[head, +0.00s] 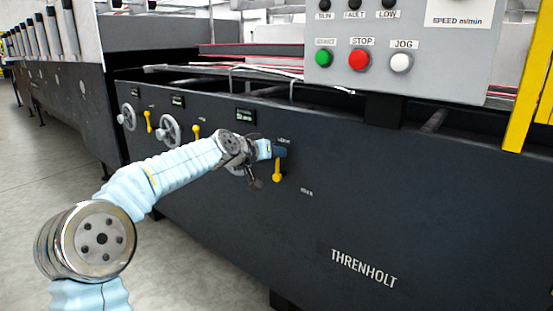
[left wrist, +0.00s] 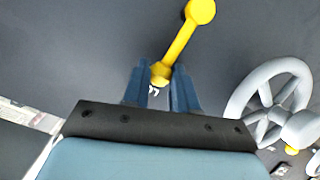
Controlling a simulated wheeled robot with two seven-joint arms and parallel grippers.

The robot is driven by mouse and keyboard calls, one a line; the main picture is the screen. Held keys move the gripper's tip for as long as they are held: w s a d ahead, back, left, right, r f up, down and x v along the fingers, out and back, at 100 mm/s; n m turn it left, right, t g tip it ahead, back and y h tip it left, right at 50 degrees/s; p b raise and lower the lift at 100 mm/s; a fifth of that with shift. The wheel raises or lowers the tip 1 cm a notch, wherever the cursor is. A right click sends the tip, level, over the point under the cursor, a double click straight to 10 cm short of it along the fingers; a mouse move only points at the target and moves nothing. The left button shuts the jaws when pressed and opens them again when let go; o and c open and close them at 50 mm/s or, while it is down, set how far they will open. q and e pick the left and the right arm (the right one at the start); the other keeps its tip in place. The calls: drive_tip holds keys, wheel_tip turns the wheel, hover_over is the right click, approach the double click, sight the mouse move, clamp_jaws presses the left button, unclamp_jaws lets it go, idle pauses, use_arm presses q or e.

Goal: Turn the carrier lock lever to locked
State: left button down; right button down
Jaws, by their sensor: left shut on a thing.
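The yellow carrier lock lever (head: 277,172) is on the dark front panel of the machine, its round knob hanging down below my left gripper (head: 272,151). My left gripper is shut on the lever close to its pivot end. In the left wrist view the lever (left wrist: 178,42) runs up and right from between the blue fingertips (left wrist: 161,85), with its knob clear of them. The fingers hide the pivot in the head view. Small labels sit above and to the lower right of the lever, too small to read surely. My right gripper is not in view.
Two other yellow levers (head: 148,121) (head: 196,131) and grey handwheels (head: 168,131) are to the left on the panel. A handwheel (left wrist: 268,98) stands close to my gripper's right in the left wrist view. The button box (head: 400,45) overhangs at upper right.

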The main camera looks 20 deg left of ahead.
use_arm(q)
drive_tip(key=shift+a, duration=0.1)
idle(0.4)
drive_tip(key=c, duration=0.9)
unclamp_jaws()
drive_tip(key=shift+w, duration=0.1)
drive_tip(key=b+v, duration=0.3)
drive_tip(key=v, duration=1)
drive_tip(key=shift+s+a, duration=0.15)
drive_tip(key=shift+s, duration=0.25)
